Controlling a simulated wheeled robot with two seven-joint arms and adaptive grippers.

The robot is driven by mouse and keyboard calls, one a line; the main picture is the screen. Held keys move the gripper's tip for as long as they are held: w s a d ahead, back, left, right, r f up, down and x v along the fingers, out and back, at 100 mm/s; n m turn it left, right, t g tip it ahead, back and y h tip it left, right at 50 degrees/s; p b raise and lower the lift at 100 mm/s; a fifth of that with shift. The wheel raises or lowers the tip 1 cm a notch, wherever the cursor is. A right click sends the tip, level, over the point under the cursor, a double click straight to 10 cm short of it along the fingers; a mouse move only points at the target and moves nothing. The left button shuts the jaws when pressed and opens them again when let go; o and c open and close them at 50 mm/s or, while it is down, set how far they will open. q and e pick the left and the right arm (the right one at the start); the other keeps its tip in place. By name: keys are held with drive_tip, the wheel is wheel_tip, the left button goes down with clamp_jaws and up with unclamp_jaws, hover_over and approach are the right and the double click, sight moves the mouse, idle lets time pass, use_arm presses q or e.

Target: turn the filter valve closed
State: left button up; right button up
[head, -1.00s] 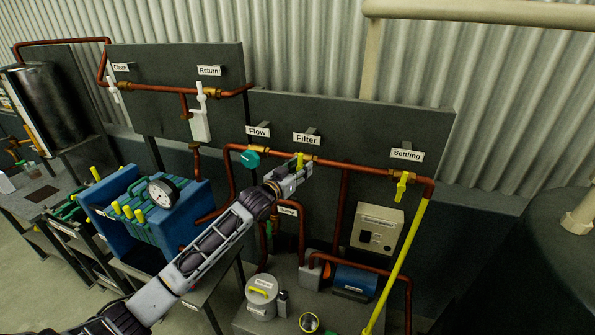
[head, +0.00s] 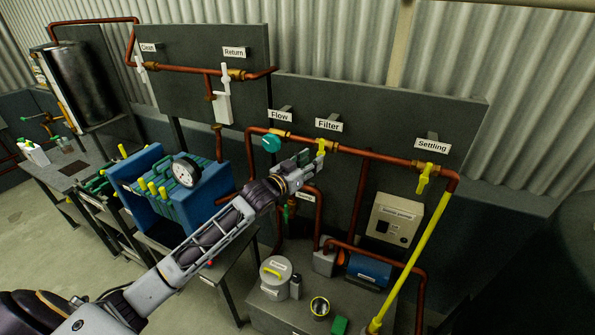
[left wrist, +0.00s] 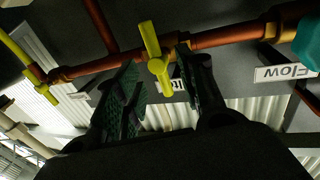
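The filter valve has a yellow handle (head: 321,147) on the copper pipe under the "Filter" label (head: 328,125). The handle points mostly downward, across the pipe. My left gripper (head: 304,158) is just left of and slightly below the handle in the head view. In the left wrist view the handle (left wrist: 155,58) lies ahead of the gap between the two dark fingers of my left gripper (left wrist: 160,90). The fingers are spread apart and hold nothing; contact with the handle cannot be told. My right gripper is out of view.
The teal flow valve (head: 271,144) is close on the left, and the yellow settling valve (head: 424,180) is to the right. The pipe (head: 375,156) and dark panel (head: 300,95) lie behind.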

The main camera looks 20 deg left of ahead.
use_arm(q)
drive_tip(key=v, duration=0.6)
idle(0.4)
drive_tip(key=shift+m, duration=0.4)
idle(0.4)
